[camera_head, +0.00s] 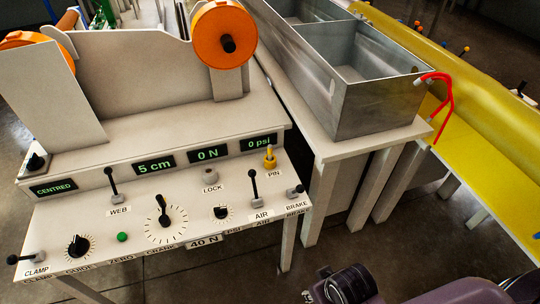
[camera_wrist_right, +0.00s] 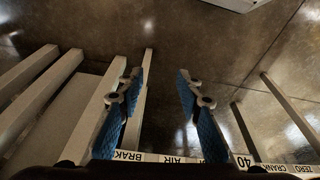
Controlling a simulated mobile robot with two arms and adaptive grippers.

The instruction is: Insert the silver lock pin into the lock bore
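I cannot make out a silver pin there. The lock bore (camera_head: 210,175) is a small grey round fitting above the LOCK label, left of the yellow piece. My right gripper shows in the right wrist view (camera_wrist_right: 158,88), with its two blue-padded fingers apart and nothing between them. The panel's front edge with its labels lies below the fingers there. In the head view, my right arm is at the bottom right, clear of the panel. My left gripper is out of view.
The control panel (camera_head: 190,222) carries several black levers and dials, including the AIR lever (camera_head: 255,187) and BRAKE lever (camera_head: 297,191) near the PIN spot. Floor is open before the panel's right end.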

